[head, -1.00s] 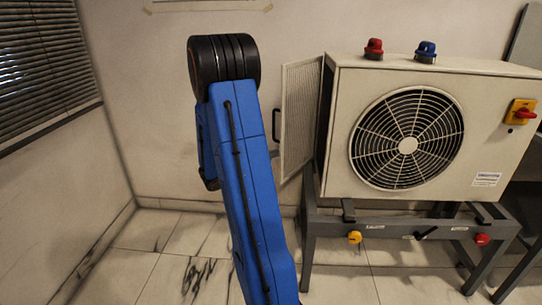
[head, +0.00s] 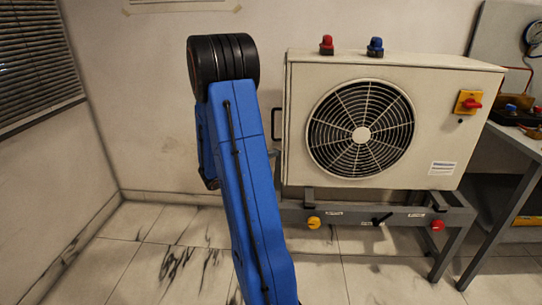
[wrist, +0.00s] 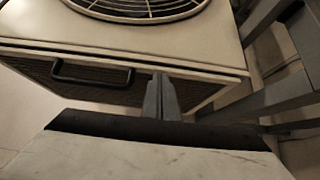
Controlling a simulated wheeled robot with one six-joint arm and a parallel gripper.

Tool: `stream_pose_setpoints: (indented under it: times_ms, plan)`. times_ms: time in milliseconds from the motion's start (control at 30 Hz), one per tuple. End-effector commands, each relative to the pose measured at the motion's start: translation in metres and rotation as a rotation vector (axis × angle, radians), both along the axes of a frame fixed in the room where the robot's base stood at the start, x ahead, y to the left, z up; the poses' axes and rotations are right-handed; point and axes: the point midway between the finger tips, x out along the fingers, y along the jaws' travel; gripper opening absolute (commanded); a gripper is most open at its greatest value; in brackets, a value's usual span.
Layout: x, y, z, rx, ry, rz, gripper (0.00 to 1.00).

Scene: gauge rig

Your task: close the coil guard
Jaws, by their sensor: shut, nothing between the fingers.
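The coil guard (wrist: 125,92) is a dark mesh panel in a cream frame with a black bar handle (wrist: 92,73). In the wrist view it lies along the side of the cream fan unit (head: 435,120), close to the unit's edge; I cannot tell whether it is fully flush. In the head view the guard no longer shows as a panel standing out from the unit. My gripper (wrist: 162,82) is shut and empty, its fingers in front of the guard, right of the handle. Whether they touch it is unclear. In the head view my blue arm hides the gripper.
The unit stands on a grey frame (head: 350,214) with a yellow knob (head: 313,222) and a red knob (head: 437,225). Red (head: 326,45) and blue (head: 375,47) caps sit on top. A workbench (head: 520,138) stands at right. Floor at left is clear.

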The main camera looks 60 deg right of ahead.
Motion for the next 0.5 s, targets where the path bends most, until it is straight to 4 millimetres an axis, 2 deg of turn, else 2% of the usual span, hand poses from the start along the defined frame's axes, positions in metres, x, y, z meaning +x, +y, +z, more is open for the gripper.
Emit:
stream_pose_setpoints:
  times_ms: [500]
  plan:
    - [0.0043, 0.0014, -0.0001, 0.0, 0.0, 0.001, 0.0]
